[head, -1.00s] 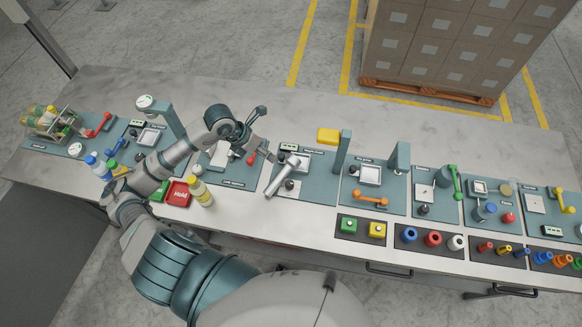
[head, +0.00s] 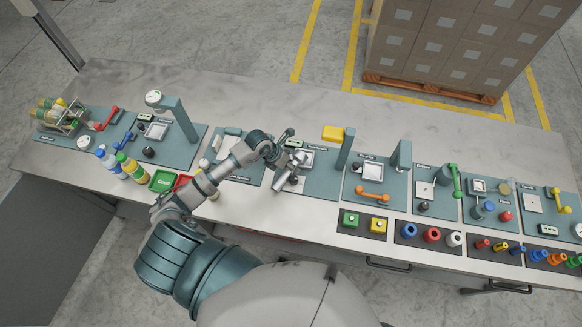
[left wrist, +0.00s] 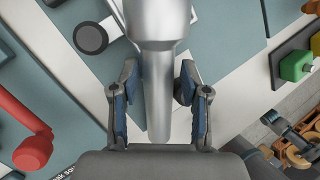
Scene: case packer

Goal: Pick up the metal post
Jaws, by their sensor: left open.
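The metal post (head: 286,181) is a plain silver cylinder, tilted, over the teal station panel left of the yellow-topped column in the head view. In the left wrist view the metal post (left wrist: 160,28) runs down from the top edge, wide above and narrower below. My left gripper (head: 284,161) is at the post's upper end. In the left wrist view my left gripper (left wrist: 158,84) is open, with one blue-padded finger on each side of the post's narrower part. I cannot tell if either pad touches it.
A yellow-topped column (head: 345,150) stands close to the right. A black knob (left wrist: 90,38) and a red handle (left wrist: 30,150) are near the gripper. Bottles (head: 130,167) and a green tray (head: 162,181) lie left. The bench behind the panels is clear.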

